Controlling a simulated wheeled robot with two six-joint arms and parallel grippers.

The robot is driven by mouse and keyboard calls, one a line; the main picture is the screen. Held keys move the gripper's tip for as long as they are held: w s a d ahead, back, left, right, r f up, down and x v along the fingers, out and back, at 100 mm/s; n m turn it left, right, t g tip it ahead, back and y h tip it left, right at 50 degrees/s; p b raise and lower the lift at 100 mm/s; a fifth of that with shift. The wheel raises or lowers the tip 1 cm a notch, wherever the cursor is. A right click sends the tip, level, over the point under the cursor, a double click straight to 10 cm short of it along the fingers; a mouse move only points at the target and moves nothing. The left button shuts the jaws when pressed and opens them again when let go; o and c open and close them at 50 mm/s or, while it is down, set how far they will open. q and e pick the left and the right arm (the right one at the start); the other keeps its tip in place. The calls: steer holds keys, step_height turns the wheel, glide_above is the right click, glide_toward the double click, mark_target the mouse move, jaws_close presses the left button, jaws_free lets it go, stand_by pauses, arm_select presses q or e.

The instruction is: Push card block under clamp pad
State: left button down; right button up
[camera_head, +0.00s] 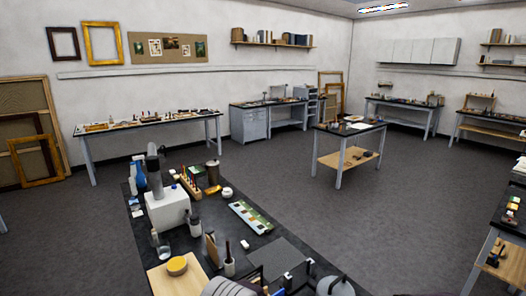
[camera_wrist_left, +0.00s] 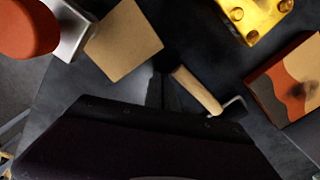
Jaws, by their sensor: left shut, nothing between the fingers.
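A flat tan card block (camera_wrist_left: 125,40) lies on the dark bench top in the left wrist view, ahead of my left gripper and a little to its left. An orange-red round pad (camera_wrist_left: 28,27), which looks like the clamp pad, is at the upper left corner. A silver metal piece (camera_wrist_left: 66,28) sits between the pad and the card block. My left gripper (camera_wrist_left: 155,87) is shut and empty, with its tips apart from the block in the picture. In the head view parts of my arms show at the bottom edge; the right fingers cannot be made out there.
A wood-handled tool (camera_wrist_left: 197,90) lies right of the left fingertips. A yellow gilt piece (camera_wrist_left: 255,17) and a painted panel (camera_wrist_left: 287,82) lie farther right. In the head view the bench holds a white box (camera_head: 167,208), a colour chart (camera_head: 250,217) and several bottles and tools.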

arm_select(q)
steer(key=shift+s+d+p, duration=0.2)
steer(key=shift+s+d, duration=0.25)
steer(key=shift+s, duration=0.25)
steer(key=shift+s+d+p, duration=0.2)
steer(key=shift+s+d, duration=0.25)
steer(key=shift+s, duration=0.2)
steer(key=shift+s, duration=0.1)
steer(key=shift+w+a, duration=0.15)
steer(key=shift+w, duration=0.1)
steer(key=shift+r, duration=0.1)
steer(key=shift+w+r, duration=0.1)
steer(key=shift+r, duration=0.2)
step_height(320, 180, up, 8)
steer(key=p, duration=0.6)
